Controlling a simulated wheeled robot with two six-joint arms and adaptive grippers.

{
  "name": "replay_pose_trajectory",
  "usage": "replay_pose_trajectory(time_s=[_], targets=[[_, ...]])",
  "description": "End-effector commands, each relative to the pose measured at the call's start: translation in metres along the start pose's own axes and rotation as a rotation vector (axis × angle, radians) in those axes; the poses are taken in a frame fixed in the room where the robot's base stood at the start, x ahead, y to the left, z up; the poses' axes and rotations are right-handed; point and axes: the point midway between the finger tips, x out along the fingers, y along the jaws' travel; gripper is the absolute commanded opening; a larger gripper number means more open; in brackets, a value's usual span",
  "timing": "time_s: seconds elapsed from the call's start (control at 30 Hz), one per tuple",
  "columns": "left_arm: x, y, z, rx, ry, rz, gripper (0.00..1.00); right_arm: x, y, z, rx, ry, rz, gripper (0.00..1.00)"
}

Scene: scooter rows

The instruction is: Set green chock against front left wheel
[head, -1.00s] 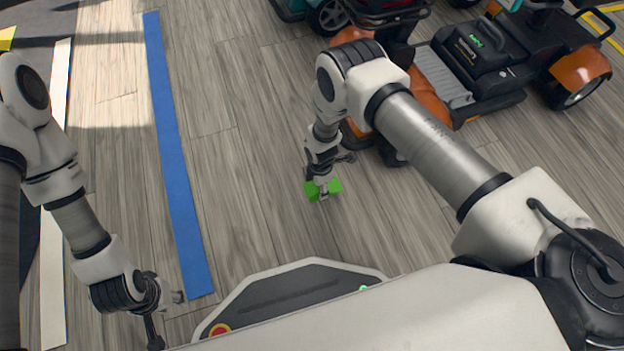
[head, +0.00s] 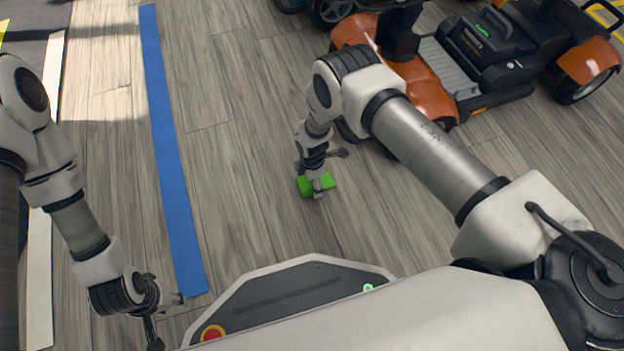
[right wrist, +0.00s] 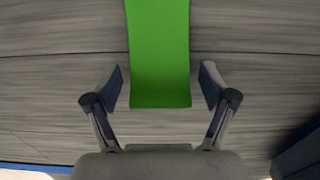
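The green chock (head: 318,184) is on or just above the floor under my right arm, in front of the nearest orange scooter (head: 412,84). My right gripper (head: 317,188) is down at the chock. In the right wrist view the chock (right wrist: 160,55) lies between the two fingers of my right gripper (right wrist: 162,88), with a narrow gap on each side, so the gripper looks open around it. The scooter's near wheel (head: 350,130) is partly hidden by my right arm. My left gripper (head: 166,320) hangs empty at the lower left; its fingers look spread.
A blue floor stripe (head: 170,150) and a white stripe (head: 42,200) run along the left. Another scooter's wheel (head: 330,10) shows at the top. The plank floor between the blue stripe and the chock is clear.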

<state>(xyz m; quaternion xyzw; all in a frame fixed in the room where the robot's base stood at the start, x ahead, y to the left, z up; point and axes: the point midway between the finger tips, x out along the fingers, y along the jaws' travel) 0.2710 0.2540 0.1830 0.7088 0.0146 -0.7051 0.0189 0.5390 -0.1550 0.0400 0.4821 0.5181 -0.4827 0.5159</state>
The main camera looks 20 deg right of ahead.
Motion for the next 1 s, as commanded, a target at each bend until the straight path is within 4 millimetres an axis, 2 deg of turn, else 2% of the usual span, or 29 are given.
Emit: replay_pose_trajectory(time_s=[0.17,0.27,0.37,0.6,0.7,0.83,1.0], targets=[[-0.001,0.000,0.000,0.000,0.000,0.000,0.40,-0.001,0.000,0.000,0.000,0.000,0.000,0.83],[-0.007,0.000,0.000,0.001,-0.001,0.000,0.40,-0.010,0.001,0.000,0.000,0.000,0.001,0.83],[-0.020,0.000,0.001,0.002,-0.002,0.000,0.40,-0.030,0.001,0.000,0.001,0.000,0.002,0.83],[-0.058,0.001,0.002,0.008,-0.005,0.001,0.40,-0.094,0.001,0.000,0.000,0.000,0.002,0.83],[-0.067,0.001,0.002,0.008,-0.006,0.001,0.40,-0.113,0.000,0.000,0.000,0.000,0.001,0.83],[-0.072,0.001,0.002,0.008,-0.006,0.001,0.40,-0.124,0.000,0.000,0.000,0.000,0.000,0.83],[-0.071,0.001,0.002,0.008,-0.006,0.001,0.40,-0.123,0.000,0.000,0.000,0.000,0.000,0.83]])
